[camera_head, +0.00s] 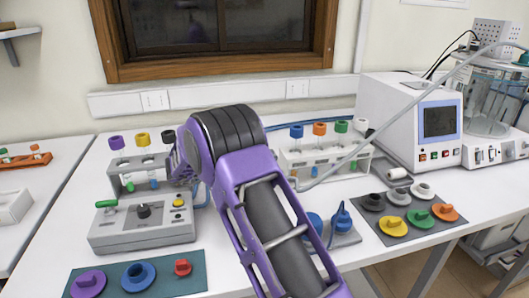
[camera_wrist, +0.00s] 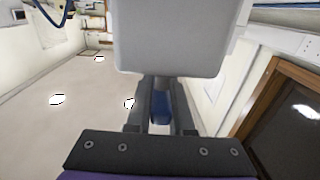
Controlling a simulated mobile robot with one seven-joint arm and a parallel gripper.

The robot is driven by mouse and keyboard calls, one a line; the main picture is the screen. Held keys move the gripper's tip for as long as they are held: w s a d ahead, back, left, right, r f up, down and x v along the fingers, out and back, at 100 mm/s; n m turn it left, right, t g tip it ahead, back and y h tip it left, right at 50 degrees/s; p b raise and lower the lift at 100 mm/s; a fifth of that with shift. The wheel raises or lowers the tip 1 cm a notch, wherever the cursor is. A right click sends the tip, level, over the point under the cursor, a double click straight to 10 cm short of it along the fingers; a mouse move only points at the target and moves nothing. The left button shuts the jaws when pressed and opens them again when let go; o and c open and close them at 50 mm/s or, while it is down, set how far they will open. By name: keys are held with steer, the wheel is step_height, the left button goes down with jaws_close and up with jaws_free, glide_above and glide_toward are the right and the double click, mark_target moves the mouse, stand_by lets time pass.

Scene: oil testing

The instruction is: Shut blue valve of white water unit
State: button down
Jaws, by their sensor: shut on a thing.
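In the wrist view, my gripper (camera_wrist: 163,100) is shut on a blue part, which I take to be the blue valve (camera_wrist: 160,106). The blue shows only between the two dark fingers. A pale grey-white block (camera_wrist: 170,35) fills the top middle just beyond the fingertips; it may be part of the white water unit. In the head view, my purple arm covers the middle of the table and hides the fingers and the held part. I cannot tell the valve's turned position.
A grey device (camera_head: 140,232) with a green handle stands left of my arm. Behind and right are a rack (camera_head: 330,165) with coloured caps, a blue item (camera_head: 341,220) and a white machine (camera_head: 425,120). Coloured knobs lie on a green mat (camera_head: 196,272) and a grey mat (camera_head: 382,228).

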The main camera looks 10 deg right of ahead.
steer(key=shift+d+r+m+g, duration=0.1)
steer(key=shift+m+g, duration=0.2)
steer(key=shift+g, duration=0.2)
steer(key=c, duration=0.8)
jaws_free()
step_height(320, 180, up, 10)
steer(key=shift+p, duration=0.45)
